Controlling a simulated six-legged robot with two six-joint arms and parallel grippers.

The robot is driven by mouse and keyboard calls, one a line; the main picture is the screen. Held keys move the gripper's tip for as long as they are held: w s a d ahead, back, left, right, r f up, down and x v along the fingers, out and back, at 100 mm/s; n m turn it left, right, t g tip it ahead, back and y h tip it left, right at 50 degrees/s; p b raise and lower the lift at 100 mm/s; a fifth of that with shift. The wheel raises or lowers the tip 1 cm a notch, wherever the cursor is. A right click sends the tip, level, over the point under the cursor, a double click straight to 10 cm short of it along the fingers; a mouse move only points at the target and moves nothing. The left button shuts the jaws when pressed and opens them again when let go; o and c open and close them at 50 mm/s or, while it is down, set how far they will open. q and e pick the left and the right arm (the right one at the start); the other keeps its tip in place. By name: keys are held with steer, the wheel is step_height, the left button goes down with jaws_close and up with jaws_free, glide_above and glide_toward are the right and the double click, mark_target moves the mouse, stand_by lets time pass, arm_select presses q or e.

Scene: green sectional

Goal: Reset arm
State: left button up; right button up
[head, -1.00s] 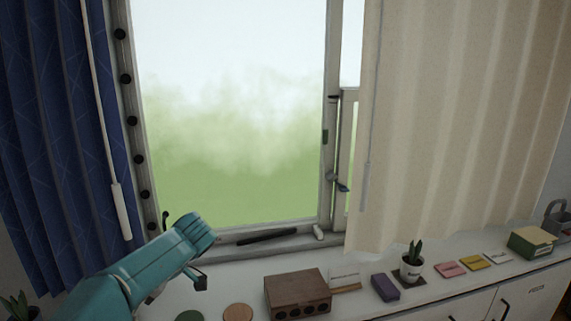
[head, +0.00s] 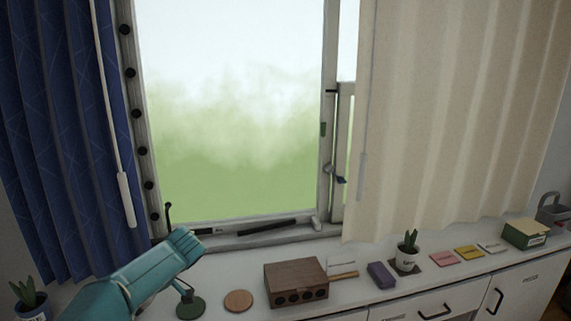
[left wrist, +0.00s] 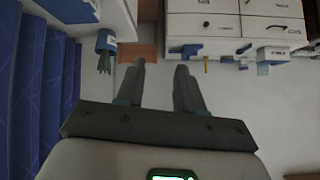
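My left arm, teal, comes in from the lower left in the head view, in front of the window sill; its fingers are hidden there. In the left wrist view my left gripper (left wrist: 160,82) shows two dark fingers standing apart with nothing between them. It is clear of the counter items. My right gripper is in neither view.
A white counter (head: 350,302) runs below the window (head: 235,120). It carries a wooden box (head: 296,282), a purple block (head: 381,275), a potted plant (head: 407,255) and a green box (head: 525,233). A blue curtain (head: 50,130) and a cream curtain (head: 450,120) flank the window.

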arm_select(q)
steer(key=a+f+m+t+y+b, duration=0.4)
steer(key=f+m, duration=0.4)
steer(key=f, duration=1)
steer(key=s+d+f+m+t+h, duration=0.2)
steer(key=d+f+m+t+h, duration=0.15)
steer(key=f, duration=0.25)
steer(key=s+d+f+m+t+h, duration=0.2)
steer(key=d+f+h, duration=0.15)
steer(key=f, duration=0.25)
steer(key=s+d+f+m+g+h, duration=0.1)
steer(key=s+d+f+g+h, duration=0.2)
steer(key=s+d, duration=0.7)
steer(key=s+d+f+m+g+h, duration=0.2)
steer(key=s+d+f+g+h, duration=0.2)
steer(key=s, duration=0.9)
steer(key=d+h, duration=0.3)
steer(key=d, duration=0.2)
steer(key=shift+d+f, duration=0.15)
steer(key=shift+d, duration=0.25)
